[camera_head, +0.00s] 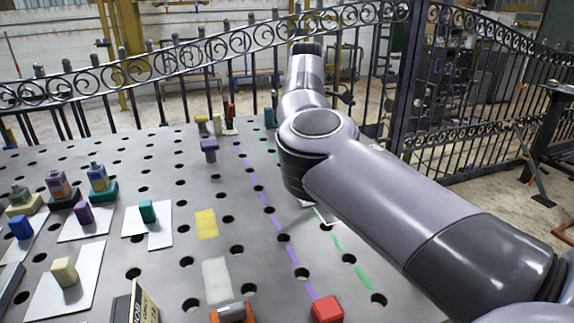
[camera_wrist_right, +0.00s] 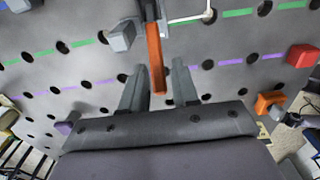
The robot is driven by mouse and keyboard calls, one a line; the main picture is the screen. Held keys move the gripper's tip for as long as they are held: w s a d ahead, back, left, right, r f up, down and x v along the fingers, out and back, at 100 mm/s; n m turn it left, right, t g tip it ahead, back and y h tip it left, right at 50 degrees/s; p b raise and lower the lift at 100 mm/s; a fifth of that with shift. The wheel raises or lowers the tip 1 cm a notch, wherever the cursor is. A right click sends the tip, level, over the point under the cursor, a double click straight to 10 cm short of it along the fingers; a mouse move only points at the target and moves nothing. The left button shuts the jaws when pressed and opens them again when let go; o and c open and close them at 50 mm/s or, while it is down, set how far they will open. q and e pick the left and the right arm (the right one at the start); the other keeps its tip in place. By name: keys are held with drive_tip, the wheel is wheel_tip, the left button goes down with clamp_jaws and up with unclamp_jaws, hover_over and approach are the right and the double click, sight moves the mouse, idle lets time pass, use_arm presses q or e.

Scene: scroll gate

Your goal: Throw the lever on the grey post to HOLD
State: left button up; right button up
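In the right wrist view an orange lever arm (camera_wrist_right: 155,62) hangs from a dark mount at the top edge. A grey block (camera_wrist_right: 122,37) sits just left of it; I cannot tell whether it is part of the grey post. My right gripper (camera_wrist_right: 159,88) is open, with one finger on each side of the lever's free end. I cannot tell whether either finger touches it. In the head view my right arm covers the lever and its post. The lever's setting cannot be read. My left gripper is in neither view.
A perforated grey table (camera_head: 110,190) carries small coloured blocks on white cards at the left. A red block (camera_head: 328,309) and an orange piece with a grey cylinder (camera_head: 232,314) stand at the front. A dark lettered sign (camera_head: 140,303) stands nearby. An iron fence (camera_head: 180,70) runs behind.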

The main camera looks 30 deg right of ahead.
drive_tip(key=shift+w, duration=0.25)
drive_tip(key=shift+f, duration=0.2)
wheel_tip(320, 180, down, 7)
drive_tip(key=shift+r, duration=0.15)
clamp_jaws()
